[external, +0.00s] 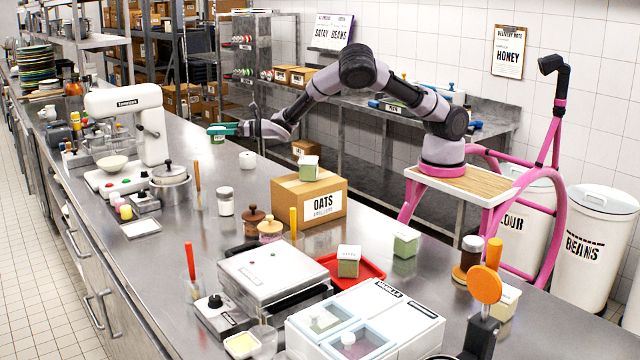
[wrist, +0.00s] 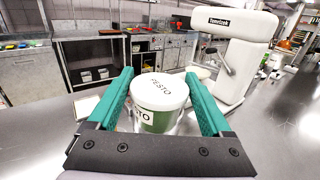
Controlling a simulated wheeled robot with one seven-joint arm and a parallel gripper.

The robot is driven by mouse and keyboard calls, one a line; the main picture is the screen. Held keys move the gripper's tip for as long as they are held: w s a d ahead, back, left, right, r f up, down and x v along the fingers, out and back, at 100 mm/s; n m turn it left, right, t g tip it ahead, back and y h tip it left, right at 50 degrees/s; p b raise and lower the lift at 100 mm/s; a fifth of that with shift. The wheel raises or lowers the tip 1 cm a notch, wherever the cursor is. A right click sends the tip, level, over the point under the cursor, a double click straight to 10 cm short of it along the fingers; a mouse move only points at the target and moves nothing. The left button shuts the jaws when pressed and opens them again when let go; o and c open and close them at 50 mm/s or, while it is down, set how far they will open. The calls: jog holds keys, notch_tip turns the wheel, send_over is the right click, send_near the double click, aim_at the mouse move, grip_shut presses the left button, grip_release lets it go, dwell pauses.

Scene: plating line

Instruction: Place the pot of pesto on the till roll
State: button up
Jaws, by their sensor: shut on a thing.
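My gripper (external: 222,129) is shut on the pot of pesto (external: 217,139), which it holds above the steel counter beside the stand mixer. In the wrist view the pot (wrist: 158,119) sits between the green fingers (wrist: 160,100), with its white lid lettered PESTO and a green body. The pot looks roughly upright. The till roll appears to be the small white cylinder (external: 247,160) standing on the counter, right of and nearer the camera than the pot. I cannot make out the roll in the wrist view.
The stand mixer (external: 128,125) stands left of my gripper and also shows in the wrist view (wrist: 230,58). The OATS box (external: 285,195), with a pot on top, stands right of the white roll. A white jar (external: 225,208) stands nearer the camera. Counter around the roll is clear.

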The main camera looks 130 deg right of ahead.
jog(key=s+d+m+g+h, duration=0.2)
jog(key=s+d, duration=0.8)
jog(key=d, duration=0.2)
jog(key=m+g+h, duration=0.2)
jog(key=g+h, duration=0.1)
send_over(247, 154)
notch_tip(247, 154, down, 11)
jog(key=shift+f, duration=2.1)
jog(key=shift+f, duration=0.15)
jog(key=o, duration=1.2)
jog(key=shift+o, duration=0.2)
